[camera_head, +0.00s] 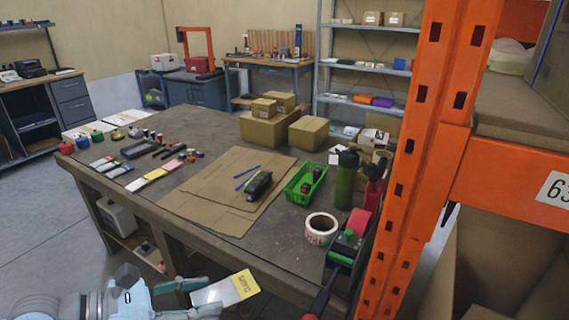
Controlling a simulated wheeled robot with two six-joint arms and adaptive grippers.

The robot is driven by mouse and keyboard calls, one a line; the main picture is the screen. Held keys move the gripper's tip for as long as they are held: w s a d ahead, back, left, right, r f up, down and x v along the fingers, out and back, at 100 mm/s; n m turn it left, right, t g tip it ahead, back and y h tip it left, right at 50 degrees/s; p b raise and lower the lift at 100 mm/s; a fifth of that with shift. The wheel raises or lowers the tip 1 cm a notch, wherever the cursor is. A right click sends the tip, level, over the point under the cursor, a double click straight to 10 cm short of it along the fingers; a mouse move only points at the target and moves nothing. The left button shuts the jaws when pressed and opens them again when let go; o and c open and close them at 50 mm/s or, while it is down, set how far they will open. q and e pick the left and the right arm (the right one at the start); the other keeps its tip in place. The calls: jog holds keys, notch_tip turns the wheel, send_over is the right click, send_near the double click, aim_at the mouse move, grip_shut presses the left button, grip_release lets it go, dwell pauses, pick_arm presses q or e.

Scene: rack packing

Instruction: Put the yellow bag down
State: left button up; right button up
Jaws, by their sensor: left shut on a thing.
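My left gripper (203,298) is at the bottom of the head view, with its arm coming in from the left. It is shut on the yellow bag (241,284), a flat packet with a yellow band with dark lettering and a pale whitish part. The bag sticks out to the right of the fingers, tilted. It is in front of the near edge of the worktable (200,222), apart from the tabletop in the picture. What lies directly under the bag is dark and hard to make out. My right gripper is not in view.
An orange rack post (430,130) stands close on the right, with a shelf and cardboard behind it. Flattened cardboard (215,200), a green basket (305,183), a tape roll (321,229), a tape dispenser (345,245) and a green bottle (347,180) occupy the table. Cardboard boxes (308,132) stand farther back.

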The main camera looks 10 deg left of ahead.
pick_arm(q)
jog(key=w+a+f+n+t+y, duration=0.1)
jog(key=w+a+n+t+y, duration=0.15)
jog(key=w, duration=0.35)
jog(key=w+a+n+t+y, duration=0.1)
jog(key=w+a+n, duration=0.1)
jog(key=w+a, duration=0.3)
jog(key=w+a+f+n+t+y, duration=0.1)
jog(key=w+a+f, duration=0.1)
jog(key=f, duration=0.7)
jog(key=w+a+f+n+y, duration=0.2)
jog(key=a+f, duration=0.3)
jog(key=f, duration=0.3)
jog(key=shift+w+a+f+t, duration=0.15)
jog(key=shift+w+f+t, duration=0.25)
jog(key=shift+w, duration=0.3)
jog(key=shift+y, duration=0.25)
